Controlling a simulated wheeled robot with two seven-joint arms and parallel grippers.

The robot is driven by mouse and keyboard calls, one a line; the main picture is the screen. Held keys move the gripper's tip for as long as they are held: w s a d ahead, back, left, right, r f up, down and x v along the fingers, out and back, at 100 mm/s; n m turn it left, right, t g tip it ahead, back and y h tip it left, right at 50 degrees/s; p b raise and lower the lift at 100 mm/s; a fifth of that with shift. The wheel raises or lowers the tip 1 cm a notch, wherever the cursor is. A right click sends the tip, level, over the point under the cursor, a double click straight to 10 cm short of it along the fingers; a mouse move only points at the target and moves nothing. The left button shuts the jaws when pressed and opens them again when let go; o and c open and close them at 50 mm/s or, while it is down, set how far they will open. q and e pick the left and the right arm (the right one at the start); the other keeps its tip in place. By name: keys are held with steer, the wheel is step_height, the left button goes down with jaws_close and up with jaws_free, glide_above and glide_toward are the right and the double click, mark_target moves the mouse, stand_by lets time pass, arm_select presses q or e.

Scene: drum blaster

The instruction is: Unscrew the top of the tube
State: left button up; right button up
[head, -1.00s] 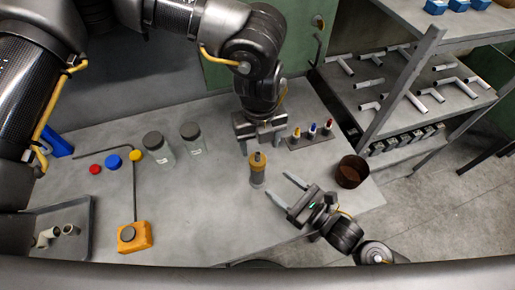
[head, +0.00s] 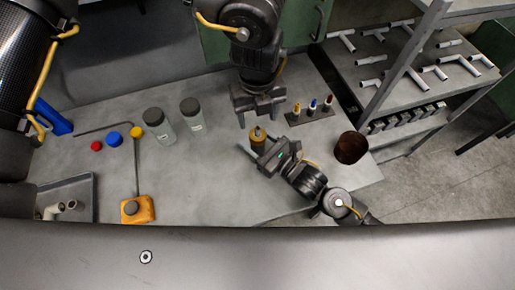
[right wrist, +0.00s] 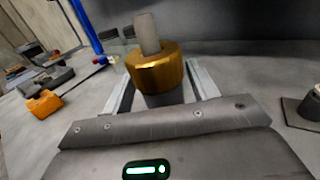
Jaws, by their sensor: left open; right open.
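The tube (head: 257,138) stands upright on the grey table, with a golden collar (right wrist: 155,72) and a grey stem sticking up from its top. My right gripper (head: 250,141) is open, low and level, with its fingers on either side of the tube. In the right wrist view the golden collar sits between the two fingers; whether they touch the tube cannot be told. My left gripper (head: 259,116) is open and points down just behind the tube, apart from it. The tube's lower part is hidden by my right gripper.
A stand with several small coloured-tip tubes (head: 312,116) is right of my left gripper. A brown cup (head: 350,147) stands at the right edge. Two lidded jars (head: 160,127), coloured caps (head: 114,139), an orange box (head: 138,210) and a tray (head: 86,190) are left.

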arm_select(q)
steer(key=shift+w+f, duration=0.15)
steer(key=shift+w, duration=0.1)
arm_select(e)
steer(key=shift+w+a+f, duration=0.1)
steer(key=shift+w+a, duration=0.2)
steer(key=shift+w, duration=0.15)
arm_select(q)
steer(key=shift+s, duration=0.1)
arm_select(e)
steer(key=shift+s, duration=0.1)
steer(key=shift+c, duration=0.2)
